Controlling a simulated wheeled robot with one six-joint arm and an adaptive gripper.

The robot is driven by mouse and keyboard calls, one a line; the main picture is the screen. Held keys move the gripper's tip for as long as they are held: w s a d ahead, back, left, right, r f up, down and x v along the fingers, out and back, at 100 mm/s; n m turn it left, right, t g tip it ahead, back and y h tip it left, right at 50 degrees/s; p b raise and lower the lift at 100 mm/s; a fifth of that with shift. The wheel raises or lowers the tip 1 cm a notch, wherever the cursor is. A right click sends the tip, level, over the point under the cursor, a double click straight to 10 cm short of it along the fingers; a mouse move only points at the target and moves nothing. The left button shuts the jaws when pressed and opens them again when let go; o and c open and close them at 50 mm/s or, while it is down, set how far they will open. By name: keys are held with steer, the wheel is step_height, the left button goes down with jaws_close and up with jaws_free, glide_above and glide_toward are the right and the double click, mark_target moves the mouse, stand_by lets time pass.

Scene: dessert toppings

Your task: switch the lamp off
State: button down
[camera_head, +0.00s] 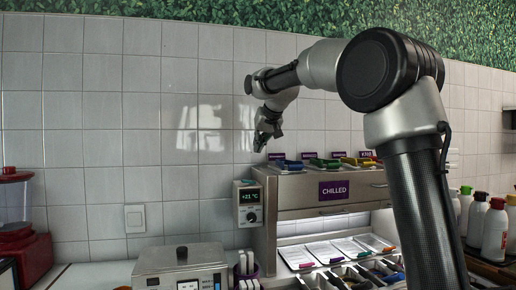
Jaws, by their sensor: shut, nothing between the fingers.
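A white switch plate (135,218) is on the tiled wall at the left, above the counter. Its rocker position is too small to tell. No lamp body is clearly visible, but the space under the chilled cabinet (347,190) is brightly lit. My gripper (259,147) is shut and empty. It hangs in front of the wall, pointing down, above and to the right of the switch plate and well apart from it in the picture.
A control box (249,216) with a knob and a "+21 °C" display is left of the cabinet. Colourful scoops or trays (325,164) lie on the cabinet top. A metal appliance (180,268), a red machine (22,228) and several bottles (495,228) line the counter. The wall around the switch is clear.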

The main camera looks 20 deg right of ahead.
steer(key=shift+s+a+r, duration=0.1)
steer(key=shift+a+r, duration=0.1)
steer(key=shift+a, duration=0.2)
glide_above(247, 181)
steer(key=f, duration=0.4)
steer(key=d+f, duration=0.1)
steer(key=f, duration=0.2)
steer(key=shift+w+f, duration=0.1)
steer(key=shift+w, duration=0.25)
steer(key=shift+s+a+f, duration=0.1)
steer(key=shift+a+f, duration=0.05)
steer(key=shift+f, duration=0.45)
steer(key=shift+a+f, duration=0.1)
steer(key=shift+f, duration=0.45)
steer(key=shift+a+f, duration=0.15)
steer(key=shift+f, duration=0.55)
steer(key=shift+f, duration=0.1)
